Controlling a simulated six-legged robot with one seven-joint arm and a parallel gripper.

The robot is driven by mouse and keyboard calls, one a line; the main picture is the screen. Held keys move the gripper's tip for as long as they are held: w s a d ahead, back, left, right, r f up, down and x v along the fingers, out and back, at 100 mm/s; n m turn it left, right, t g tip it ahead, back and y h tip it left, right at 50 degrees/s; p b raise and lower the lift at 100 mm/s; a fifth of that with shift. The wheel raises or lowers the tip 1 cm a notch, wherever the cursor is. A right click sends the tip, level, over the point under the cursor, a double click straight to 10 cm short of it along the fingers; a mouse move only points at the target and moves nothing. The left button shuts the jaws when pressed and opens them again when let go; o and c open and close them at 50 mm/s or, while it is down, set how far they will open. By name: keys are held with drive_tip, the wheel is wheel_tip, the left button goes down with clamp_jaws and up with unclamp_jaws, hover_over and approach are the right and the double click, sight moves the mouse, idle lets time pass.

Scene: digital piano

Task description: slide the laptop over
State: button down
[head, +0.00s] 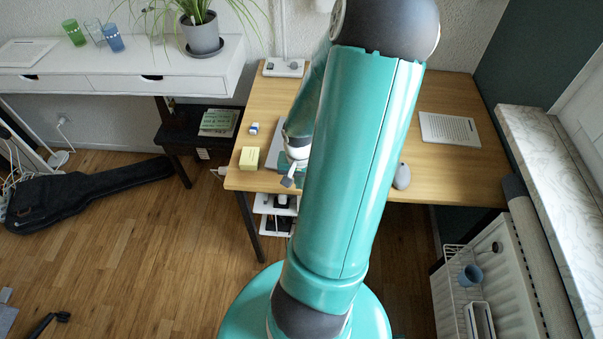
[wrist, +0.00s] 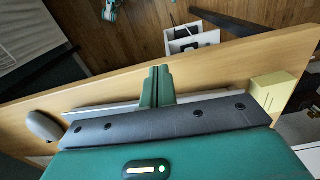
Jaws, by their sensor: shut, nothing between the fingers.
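The laptop lies on the wooden desk (head: 455,95), mostly hidden behind my arm in the head view. A grey sliver there looks like the laptop's left edge (head: 272,156). In the wrist view a thin light-grey strip of the laptop (wrist: 100,112) shows on both sides of my gripper (wrist: 157,75). My gripper's green fingers are together with nothing between them. They point toward the desk's front edge, over or against the laptop's near side; I cannot tell whether they touch it. In the head view the fingers are largely hidden by my arm.
A yellow block (head: 249,158) stands close left of the laptop, near the desk's front edge. A small blue-and-white item (head: 253,128) lies behind it. A grey mouse (head: 402,176) is on the right, with a white tablet-like sheet (head: 449,129) beyond. The desk's right half is mostly free.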

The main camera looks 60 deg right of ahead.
drive_tip(key=d+f, duration=0.1)
drive_tip(key=w+d+f, duration=0.1)
drive_tip(key=d, duration=0.1)
drive_tip(key=shift+w, duration=0.15)
drive_tip(key=shift+w+d+r, duration=0.1)
drive_tip(key=shift+w+d, duration=0.05)
drive_tip(key=shift+d, duration=0.2)
drive_tip(key=shift+d, duration=0.1)
